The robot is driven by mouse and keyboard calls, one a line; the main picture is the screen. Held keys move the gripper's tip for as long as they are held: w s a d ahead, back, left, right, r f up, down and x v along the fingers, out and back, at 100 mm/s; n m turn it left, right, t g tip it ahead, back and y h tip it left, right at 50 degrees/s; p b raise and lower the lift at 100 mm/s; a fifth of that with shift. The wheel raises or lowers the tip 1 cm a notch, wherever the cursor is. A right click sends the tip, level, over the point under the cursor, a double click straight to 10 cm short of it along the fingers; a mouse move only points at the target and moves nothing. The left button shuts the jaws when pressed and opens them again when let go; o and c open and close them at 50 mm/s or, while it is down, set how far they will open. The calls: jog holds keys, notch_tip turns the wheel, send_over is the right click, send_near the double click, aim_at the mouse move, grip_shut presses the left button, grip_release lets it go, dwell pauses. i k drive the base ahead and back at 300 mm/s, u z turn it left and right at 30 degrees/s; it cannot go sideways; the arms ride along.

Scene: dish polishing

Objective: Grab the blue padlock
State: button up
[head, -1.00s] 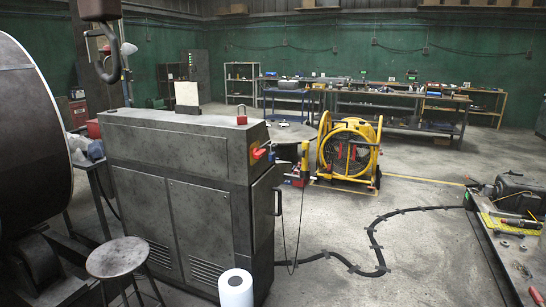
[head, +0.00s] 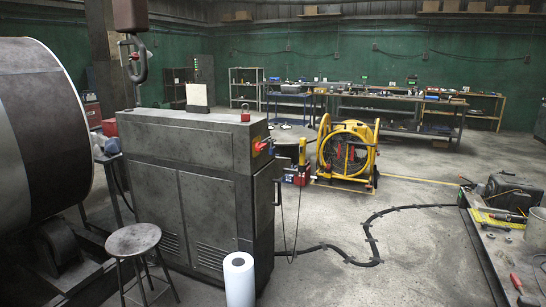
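I cannot make out a blue padlock in the head view. A small red padlock-shaped thing (head: 245,115) stands on top of the grey metal cabinet (head: 190,140), near its right end. My gripper is not in view, so its state does not show.
A round stool (head: 133,239) and a white paper roll (head: 239,280) stand before the cabinet. A hook (head: 133,58) hangs at upper left. A yellow-framed reel or fan (head: 348,150) stands mid-floor. A black cable (head: 370,240) crosses the floor. A tool-strewn bench (head: 500,262) is at right.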

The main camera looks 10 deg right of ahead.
aim_at(272, 149)
jog(key=k, duration=0.7)
jog(key=u, duration=0.05)
jog(key=i, duration=1.55)
jog(key=u, duration=1)
jog(key=i, duration=0.45)
jog(key=u, duration=0.15)
